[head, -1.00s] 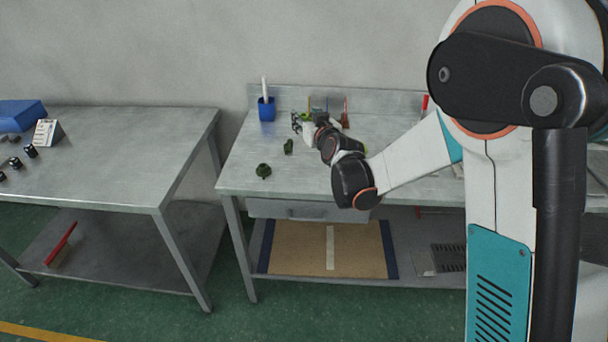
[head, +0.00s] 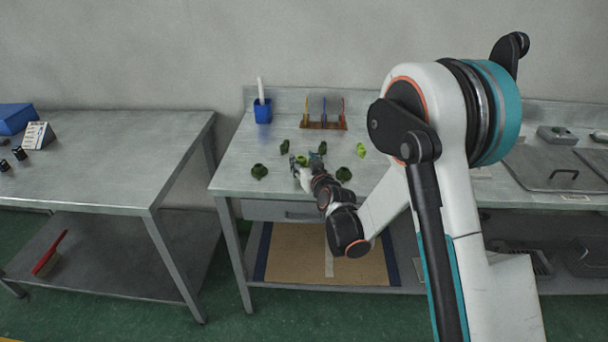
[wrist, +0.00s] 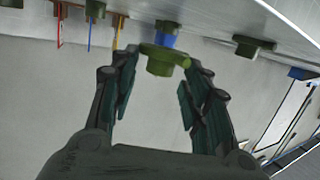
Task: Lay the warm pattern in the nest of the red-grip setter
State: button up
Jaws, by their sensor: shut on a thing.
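My gripper (head: 300,172) is over the middle table. In the wrist view, which shows the scene upside down, its fingers (wrist: 158,95) are shut on a green flanged pattern (wrist: 160,68). The head view shows bright green at the fingers (head: 303,160). Three slim uprights stand on brown bases at the table's back: yellow (head: 306,108), blue (head: 325,110) and red (head: 344,112), the red one rightmost. The red upright also shows at the left of the wrist view (wrist: 58,30). My gripper is in front of them, apart. Their nests are too small to make out.
Dark green pieces lie nearby: left front (head: 259,171), left back (head: 284,147) and right (head: 343,174). A bright green piece (head: 361,150) lies further right. A blue cup (head: 263,112) with a white stick stands back left. Bare tabletop (head: 235,165) shows at the left.

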jog(key=shift+f+b, duration=0.7)
jog(key=shift+f, duration=1.05)
jog(key=shift+f, duration=0.15)
jog(key=o, duration=0.9)
jog(key=shift+s, duration=0.1)
